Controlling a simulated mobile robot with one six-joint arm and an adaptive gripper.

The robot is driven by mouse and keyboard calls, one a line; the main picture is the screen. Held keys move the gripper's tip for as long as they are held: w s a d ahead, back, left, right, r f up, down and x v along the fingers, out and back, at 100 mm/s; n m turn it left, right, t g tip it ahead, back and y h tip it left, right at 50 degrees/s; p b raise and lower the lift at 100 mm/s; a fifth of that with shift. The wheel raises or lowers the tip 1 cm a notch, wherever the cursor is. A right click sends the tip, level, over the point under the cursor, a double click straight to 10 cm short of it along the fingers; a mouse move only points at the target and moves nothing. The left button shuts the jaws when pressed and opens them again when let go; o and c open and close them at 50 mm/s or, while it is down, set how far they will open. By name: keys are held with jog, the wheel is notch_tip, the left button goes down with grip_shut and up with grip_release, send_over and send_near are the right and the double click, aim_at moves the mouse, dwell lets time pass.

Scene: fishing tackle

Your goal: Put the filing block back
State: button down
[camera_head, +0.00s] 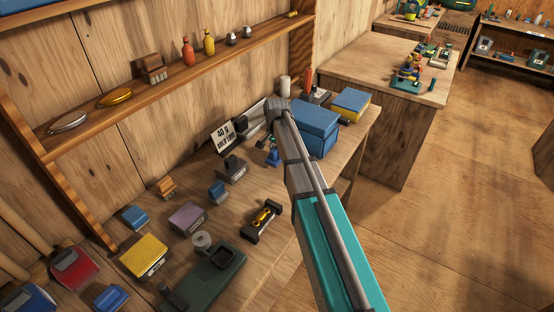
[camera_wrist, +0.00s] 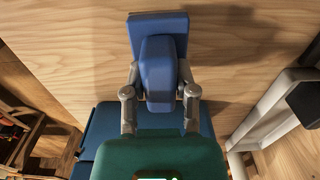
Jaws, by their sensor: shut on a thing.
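My gripper (camera_wrist: 160,100) is shut on a blue block (camera_wrist: 158,72), which I take to be the filing block. The block has a wide flat plate at its far end and a narrower raised part between the fingers. Pale wood shows behind it in the wrist view. In the head view, my gripper (camera_head: 262,116) is at the back of the workbench (camera_head: 322,165), by the white sign and left of the big blue box. The held block cannot be made out clearly there, and I cannot tell whether it touches anything.
The sign (camera_head: 222,136) reads 40 g gold lure. Several small blocks and boxes, a lure in a holder (camera_head: 262,220) and a dark green device (camera_head: 212,275) occupy the bench. A shelf (camera_head: 180,70) runs above.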

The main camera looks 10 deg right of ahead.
aim_at(276, 157)
jog(key=shift+f+b, duration=1.3)
jog(key=shift+f, duration=0.3)
jog(key=shift+f, duration=0.15)
jog(key=shift+c, duration=2)
grip_release()
jog(key=shift+r, duration=0.25)
notch_tip(276, 157, up, 12)
jog(key=p, duration=1.2)
jog(key=s+n, duration=0.9)
jog(key=s, duration=1.6)
jog(key=shift+s, duration=0.1)
